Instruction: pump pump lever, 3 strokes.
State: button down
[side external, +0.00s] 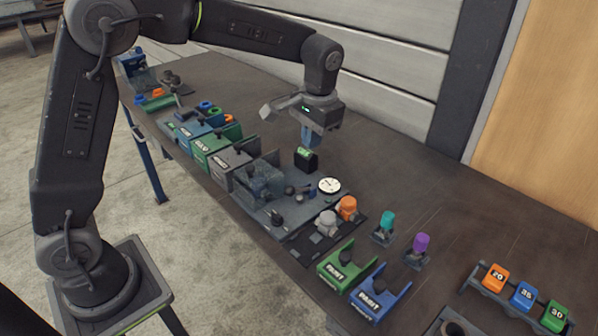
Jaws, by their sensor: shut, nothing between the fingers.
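My gripper (309,142) points down over the middle of the table, with its fingers closed together and nothing seen between them. Its fingertips are just above or behind a small black block with a green top (306,158); I cannot tell whether they touch. Below and to the left is a grey-blue pump-like unit (265,180) on a plate, with small dark knobs beside it. A round white gauge (329,186) lies at its right. I cannot make out for sure which part is the pump lever; it may be small or hidden.
Open-topped bins, green (211,146) and grey (233,165), line the near edge at left. An orange-capped part (347,207), green (340,268) and blue (379,295) holders, teal (387,221) and purple (421,244) pegs stand to the right. The table behind my gripper is clear.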

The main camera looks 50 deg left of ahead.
jog(key=shift+w+d+r+g+y, duration=0.2)
jog(key=shift+w+d, duration=0.15)
jog(key=shift+w, duration=0.15)
jog(key=shift+w+d+r+g+y, duration=0.1)
jog(key=shift+w+d+g, duration=0.1)
jog(key=shift+w+d, duration=0.25)
jog(key=shift+a+f, duration=0.1)
jog(key=shift+a, duration=0.05)
send_over(297, 190)
jog(key=w+d, duration=0.3)
notch_tip(297, 190, down, 10)
jog(key=shift+s+a+f, duration=0.4)
jog(key=shift+s, duration=0.25)
jog(key=shift+s+a+f, duration=0.35)
jog(key=shift+s+a, duration=0.05)
jog(key=shift+s, duration=0.2)
jog(key=shift+s+a+f, duration=0.15)
jog(key=shift+s+f, duration=0.05)
jog(key=shift+s, duration=0.1)
jog(key=shift+s, duration=0.1)
